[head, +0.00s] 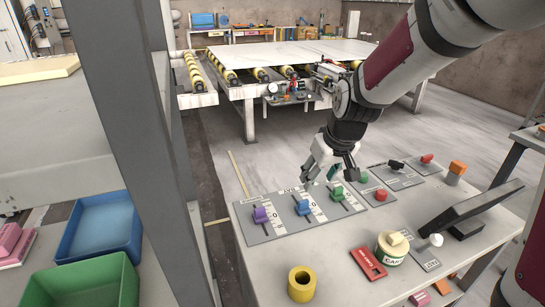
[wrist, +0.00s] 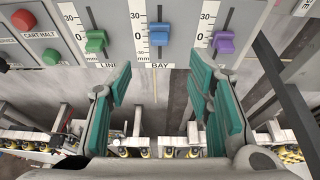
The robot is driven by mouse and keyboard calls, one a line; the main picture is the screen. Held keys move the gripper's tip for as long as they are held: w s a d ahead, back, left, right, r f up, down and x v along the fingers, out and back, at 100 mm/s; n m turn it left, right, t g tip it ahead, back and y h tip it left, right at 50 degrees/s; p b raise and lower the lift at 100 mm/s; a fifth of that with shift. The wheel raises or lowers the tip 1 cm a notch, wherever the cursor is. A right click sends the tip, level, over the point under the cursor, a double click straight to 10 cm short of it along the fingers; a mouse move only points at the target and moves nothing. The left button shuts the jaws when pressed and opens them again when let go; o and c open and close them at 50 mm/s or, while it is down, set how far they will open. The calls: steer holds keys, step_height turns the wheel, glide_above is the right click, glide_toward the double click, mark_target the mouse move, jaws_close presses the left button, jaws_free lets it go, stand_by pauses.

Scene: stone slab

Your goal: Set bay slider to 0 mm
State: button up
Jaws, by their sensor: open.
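The bay slider has a blue knob (head: 303,207) on the grey slider panel (head: 264,231), between a purple knob (head: 260,214) and a green knob (head: 337,191). In the wrist view the blue knob (wrist: 159,34) stands above the label BAY, roughly level with the 0 mark; its exact reading is not clear. My gripper (head: 330,178) is above the panel's far edge, near the blue and green knobs. In the wrist view its teal-padded fingers (wrist: 160,78) are apart and empty, with the blue knob ahead of the gap, not between the pads.
Red buttons (head: 381,195) and a black switch (head: 396,164) sit right of the sliders. Roller conveyors (head: 260,76) lie beyond.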

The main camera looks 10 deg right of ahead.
mark_target(304, 201)
steer(key=x, duration=0.5)
steer(key=b+x, duration=0.1)
steer(key=x, duration=0.4)
steer(key=w+x, duration=0.1)
steer(key=x, duration=0.4)
steer(key=shift+a, duration=0.1)
steer(key=shift+w, duration=0.1)
jaws_close()
